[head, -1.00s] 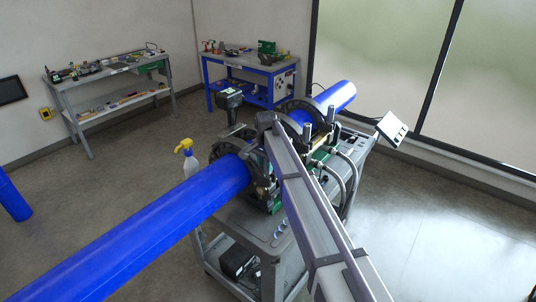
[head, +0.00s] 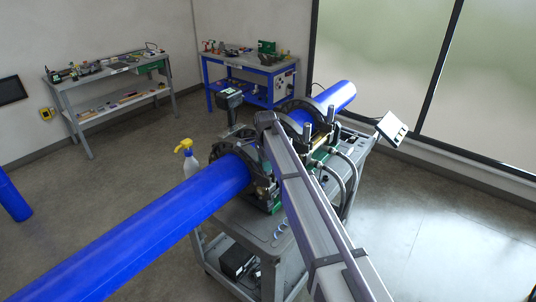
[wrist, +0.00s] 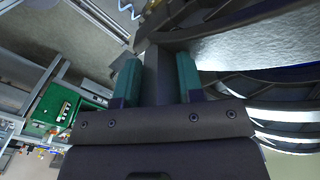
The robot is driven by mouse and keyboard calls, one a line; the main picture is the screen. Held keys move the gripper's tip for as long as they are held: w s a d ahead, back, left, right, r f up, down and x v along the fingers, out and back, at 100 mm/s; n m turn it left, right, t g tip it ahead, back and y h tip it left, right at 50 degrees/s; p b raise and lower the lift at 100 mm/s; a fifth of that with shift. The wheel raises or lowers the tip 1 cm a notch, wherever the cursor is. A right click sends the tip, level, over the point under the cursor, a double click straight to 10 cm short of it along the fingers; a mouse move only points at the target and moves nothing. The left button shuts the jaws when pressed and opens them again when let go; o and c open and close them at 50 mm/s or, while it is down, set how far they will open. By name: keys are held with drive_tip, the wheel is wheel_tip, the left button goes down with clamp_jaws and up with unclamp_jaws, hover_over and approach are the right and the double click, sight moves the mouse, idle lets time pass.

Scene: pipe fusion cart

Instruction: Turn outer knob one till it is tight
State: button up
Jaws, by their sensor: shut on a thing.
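My gripper (wrist: 157,72) shows in the wrist view with two teal fingers, shut on a dark grey part between them, which I take to be outer knob one (wrist: 158,88). The knob's shape and threads are mostly hidden, so how tight it is cannot be seen. Black curved clamp rings (wrist: 245,22) lie beside the fingers. The fingertips are too small to make out there.
The machine stands on a grey cart (head: 225,220). A second blue pipe (head: 338,95) extends to the back right. A spray bottle (head: 188,155) stands left of the clamp. A tilted panel (head: 391,128) is at the cart's right. Workbenches stand at the back; floor around is open.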

drive_tip(key=m, duration=0.2)
drive_tip(key=shift+m, duration=0.4)
drive_tip(key=shift+w, duration=0.1)
drive_tip(key=m, duration=0.3)
drive_tip(key=m, duration=0.3)
drive_tip(key=shift+w, duration=0.15)
drive_tip(key=m, duration=0.3)
drive_tip(key=shift+w, duration=0.1)
drive_tip(key=o, duration=1.7)
